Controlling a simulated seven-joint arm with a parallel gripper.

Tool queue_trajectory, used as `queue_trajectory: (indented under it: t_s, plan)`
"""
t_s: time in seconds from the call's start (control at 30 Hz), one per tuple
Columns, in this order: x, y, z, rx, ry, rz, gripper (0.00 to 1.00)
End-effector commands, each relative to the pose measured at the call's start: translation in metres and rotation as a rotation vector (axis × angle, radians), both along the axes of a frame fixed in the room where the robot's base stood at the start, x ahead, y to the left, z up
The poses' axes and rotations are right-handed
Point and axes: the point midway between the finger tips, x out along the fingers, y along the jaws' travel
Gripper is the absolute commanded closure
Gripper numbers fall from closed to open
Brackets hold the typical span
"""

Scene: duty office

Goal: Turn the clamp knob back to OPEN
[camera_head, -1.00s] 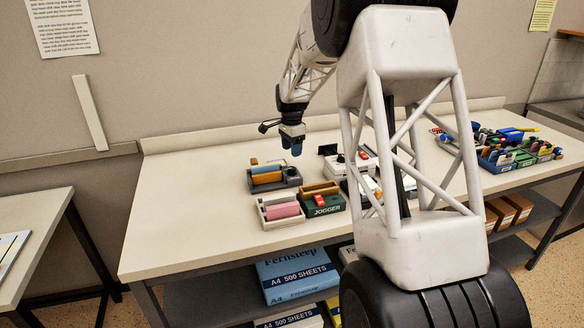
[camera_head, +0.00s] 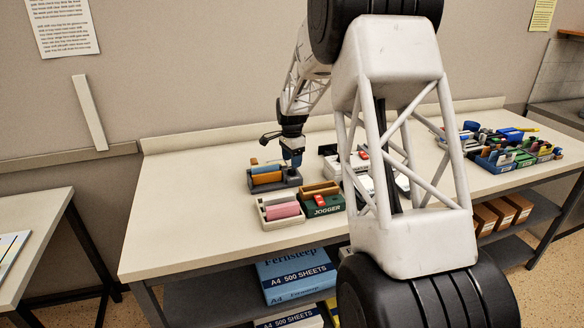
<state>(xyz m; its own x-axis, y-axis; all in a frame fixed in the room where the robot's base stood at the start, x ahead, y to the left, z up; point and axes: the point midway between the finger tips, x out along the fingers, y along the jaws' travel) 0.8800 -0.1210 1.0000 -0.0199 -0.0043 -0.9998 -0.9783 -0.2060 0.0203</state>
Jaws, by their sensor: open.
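A dark grey desk device (camera_head: 262,187) with an orange block (camera_head: 267,178) and a light blue strip sits on the left half of the table. My gripper (camera_head: 293,163) points down at the right end of this device, with its blue fingers close above or beside it. I cannot tell whether the fingers touch it. The clamp knob and its OPEN mark cannot be made out; the gripper may hide them. The gap between the fingers is too small to see clearly.
In front stand a pale tray with a pink roll (camera_head: 284,211) and a green box marked JOGGER (camera_head: 322,211). White devices (camera_head: 357,161) stand to the right, partly behind my arm. Several coloured bins (camera_head: 505,158) fill the table's right end. The table's left part (camera_head: 185,205) is clear.

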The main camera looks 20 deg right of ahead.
Motion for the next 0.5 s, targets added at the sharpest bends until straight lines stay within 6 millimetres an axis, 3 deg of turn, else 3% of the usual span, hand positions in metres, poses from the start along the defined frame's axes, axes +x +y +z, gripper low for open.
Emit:
queue_trajectory:
  t_s: [0.2,0.5]
  plan:
    - [0.000,0.000,-0.024,0.000,0.001,0.000,0.43]
    - [-0.001,0.000,-0.034,0.000,0.000,0.000,0.43]
